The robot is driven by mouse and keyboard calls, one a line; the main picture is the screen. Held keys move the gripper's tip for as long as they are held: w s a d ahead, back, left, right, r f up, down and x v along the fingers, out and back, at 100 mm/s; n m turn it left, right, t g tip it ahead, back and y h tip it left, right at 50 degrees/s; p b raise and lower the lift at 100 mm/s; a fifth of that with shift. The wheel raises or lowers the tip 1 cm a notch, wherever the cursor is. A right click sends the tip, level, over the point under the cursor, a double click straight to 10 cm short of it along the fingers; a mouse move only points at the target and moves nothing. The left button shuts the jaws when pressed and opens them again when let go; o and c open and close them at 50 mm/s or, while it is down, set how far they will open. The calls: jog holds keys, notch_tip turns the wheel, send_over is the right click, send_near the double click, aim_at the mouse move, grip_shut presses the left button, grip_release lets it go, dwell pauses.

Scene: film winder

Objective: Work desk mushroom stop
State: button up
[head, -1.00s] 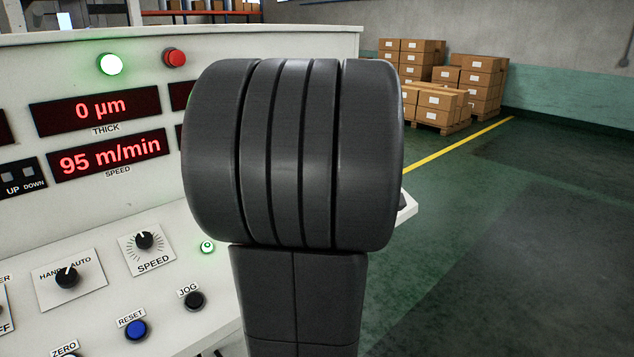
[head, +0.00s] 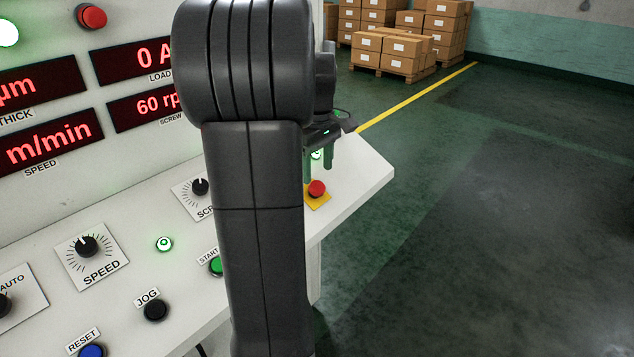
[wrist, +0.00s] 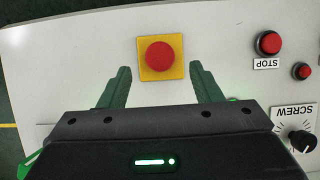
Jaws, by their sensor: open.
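The red mushroom stop button (head: 317,188) sits on a yellow square plate (head: 318,202) near the right end of the white desk (head: 358,172). In the wrist view the red mushroom button (wrist: 160,56) on its yellow plate (wrist: 143,74) lies ahead of and between my two fingers. My gripper (head: 320,172) is open and empty, with its fingers pointing down by the button. In the wrist view its fingers (wrist: 160,80) stand wide apart, one on each side of the plate. The height gap to the button is hard to tell.
A red STOP button (wrist: 270,43), a smaller red button (wrist: 302,71) and the SCREW knob (wrist: 299,140) sit to one side in the wrist view. The SPEED knob (head: 86,246), black JOG button (head: 155,310) and blue RESET button (head: 92,351) are at left. Open floor (head: 480,240) lies right.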

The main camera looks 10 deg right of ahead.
aim_at(317, 185)
jog(key=shift+f, duration=2.35)
grip_shut()
jog(key=shift+s+d+r+p, duration=0.15)
jog(key=shift+r+p, duration=0.3)
jog(key=shift+r, duration=0.1)
jog(key=shift+s+d+r+p, duration=0.1)
jog(key=shift+s+r+p, duration=0.05)
jog(key=shift+r+p, duration=0.35)
jog(key=shift+f, duration=0.1)
jog(key=shift+c, duration=1.4)
grip_release()
jog(key=shift+o, duration=1.4)
jog(key=shift+s, duration=0.1)
